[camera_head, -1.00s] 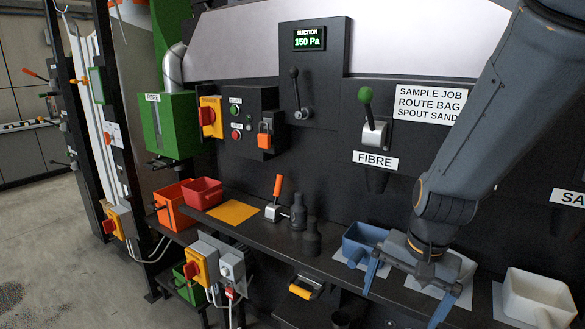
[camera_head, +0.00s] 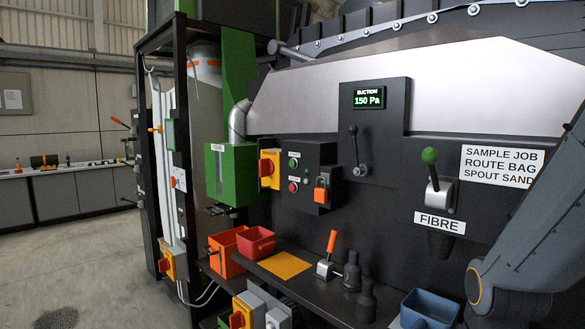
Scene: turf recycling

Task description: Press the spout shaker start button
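A dark control box (camera_head: 308,174) on the machine front carries a green button (camera_head: 293,162) above a red button (camera_head: 293,187). Their small labels are too fine to read, so I cannot tell whether either belongs to the spout shaker. A yellow and red rotary switch (camera_head: 269,168) sits at the box's left, and an orange padlock-like piece (camera_head: 321,193) at its right. Lower down, a grey box (camera_head: 276,316) beside another yellow and red switch (camera_head: 242,312) is cut by the frame's bottom edge. My arm shows at the lower right; my gripper is out of view.
A shelf (camera_head: 310,292) juts out below, with a red bin (camera_head: 257,241), an orange-handled lever (camera_head: 330,255), dark bottle shapes (camera_head: 352,272) and a blue tray (camera_head: 428,309). A green-knobbed lever (camera_head: 432,170) stands above the FIBRE label. Open floor (camera_head: 90,250) lies left.

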